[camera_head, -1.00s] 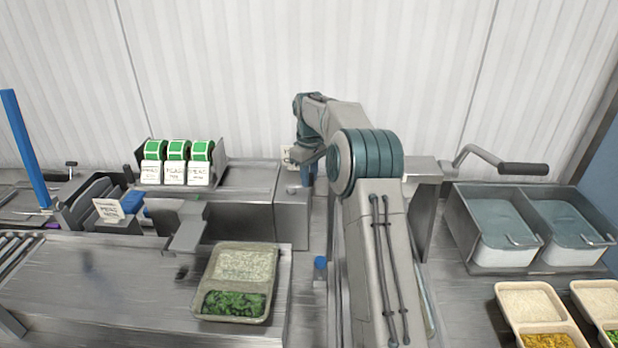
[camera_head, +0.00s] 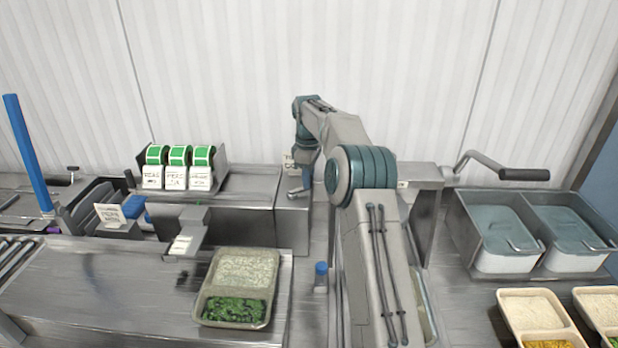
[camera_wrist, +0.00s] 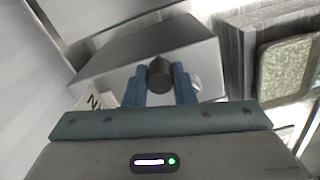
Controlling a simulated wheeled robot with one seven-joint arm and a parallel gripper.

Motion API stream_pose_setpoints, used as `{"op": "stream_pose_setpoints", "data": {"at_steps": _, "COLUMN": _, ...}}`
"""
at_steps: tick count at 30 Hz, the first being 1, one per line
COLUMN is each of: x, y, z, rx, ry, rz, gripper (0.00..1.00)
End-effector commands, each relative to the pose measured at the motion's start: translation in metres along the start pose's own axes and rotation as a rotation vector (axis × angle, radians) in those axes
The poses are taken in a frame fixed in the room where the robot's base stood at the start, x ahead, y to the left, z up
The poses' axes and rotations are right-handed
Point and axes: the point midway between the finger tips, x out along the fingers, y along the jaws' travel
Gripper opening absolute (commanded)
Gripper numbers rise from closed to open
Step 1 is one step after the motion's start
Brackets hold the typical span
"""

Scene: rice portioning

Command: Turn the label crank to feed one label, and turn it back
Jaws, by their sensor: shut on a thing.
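The label machine is a grey metal box (camera_head: 240,222) behind the tray, with a crank on its right end. The crank's metal arm (camera_head: 297,193) shows below my gripper (camera_head: 308,176) in the head view. In the wrist view, my gripper (camera_wrist: 160,82) has its blue fingers closed around the crank's dark knob (camera_wrist: 159,74). A white printed label (camera_head: 181,245) lies on the machine's outlet tongue (camera_head: 191,226), above the tray's left side. The tray (camera_head: 208,300) of rice and greens stands on the steel counter.
Green label rolls (camera_head: 178,156) stand in a rack on the machine. A blue-capped bottle (camera_head: 321,276) stands right of the tray. Two lidded bins (camera_head: 507,224) with a black-handled lever (camera_head: 524,174) behind them are at right, with filled trays in front.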

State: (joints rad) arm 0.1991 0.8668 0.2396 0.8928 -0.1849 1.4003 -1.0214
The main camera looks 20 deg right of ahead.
Motion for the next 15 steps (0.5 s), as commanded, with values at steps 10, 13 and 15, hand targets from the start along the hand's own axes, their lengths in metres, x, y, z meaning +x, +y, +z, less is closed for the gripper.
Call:
{"op": "stream_pose_setpoints", "data": {"at_steps": 10, "x": -0.0013, "y": 0.0003, "z": -0.0008, "rx": 0.000, "ry": 0.002, "rz": 0.003, "gripper": 0.45}}
{"op": "stream_pose_setpoints", "data": {"at_steps": 13, "x": -0.0010, "y": 0.0003, "z": -0.0005, "rx": 0.000, "ry": 0.002, "rz": 0.002, "gripper": 0.45}}
{"op": "stream_pose_setpoints", "data": {"at_steps": 15, "x": -0.0008, "y": 0.0003, "z": -0.0003, "rx": 0.001, "ry": 0.002, "rz": 0.002, "gripper": 0.45}}
